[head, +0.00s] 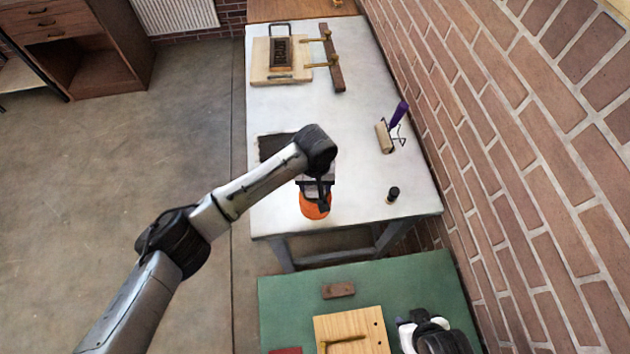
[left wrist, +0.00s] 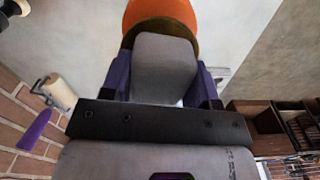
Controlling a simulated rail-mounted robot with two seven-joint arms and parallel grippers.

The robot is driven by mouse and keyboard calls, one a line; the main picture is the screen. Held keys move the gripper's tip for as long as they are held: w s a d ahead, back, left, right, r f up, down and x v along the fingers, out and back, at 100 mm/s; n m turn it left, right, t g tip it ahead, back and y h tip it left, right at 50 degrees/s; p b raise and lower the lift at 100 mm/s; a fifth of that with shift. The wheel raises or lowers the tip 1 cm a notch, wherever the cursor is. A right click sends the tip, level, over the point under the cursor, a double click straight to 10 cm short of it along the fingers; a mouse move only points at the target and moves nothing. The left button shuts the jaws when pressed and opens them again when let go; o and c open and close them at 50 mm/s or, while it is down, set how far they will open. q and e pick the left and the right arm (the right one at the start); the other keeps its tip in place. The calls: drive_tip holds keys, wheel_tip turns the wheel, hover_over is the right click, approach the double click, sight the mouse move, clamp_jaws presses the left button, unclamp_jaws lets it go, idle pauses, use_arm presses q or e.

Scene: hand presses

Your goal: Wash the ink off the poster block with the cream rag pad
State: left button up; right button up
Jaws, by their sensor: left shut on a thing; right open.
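My left gripper (head: 316,188) is shut on a rounded orange thing (head: 314,207) over the near end of the white table. It also shows in the left wrist view (left wrist: 160,12), with a brown-olive edge beside the fingers; most of it is hidden there. A dark block with raised pale marks (head: 281,52), perhaps the poster block, sits in a pale wooden press bed at the far end of the table. I cannot make out the cream rag pad for certain. My right gripper (head: 410,328) is open over the green table, partly cut off by the bottom edge.
A dark slab (head: 272,147) lies partly behind my left arm. The green table (head: 290,312) holds a brown block (head: 338,290) and a wooden board (head: 365,325). A brick wall borders the right.

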use_arm(q)
drive_tip(key=shift+p, duration=0.35)
idle(0.9)
drive_tip(key=shift+f, duration=0.1)
idle(0.4)
idle(0.5)
drive_tip(key=shift+p, duration=0.3)
drive_tip(key=shift+r+p, duration=0.8)
drive_tip(key=shift+p, duration=0.05)
wheel_tip(320, 180, up, 4)
drive_tip(key=p, duration=0.4)
drive_tip(key=shift+f+p, duration=0.15)
drive_tip(key=shift+p, duration=0.15)
drive_tip(key=shift+r+p, duration=0.95)
drive_tip(key=shift+p, duration=0.3)
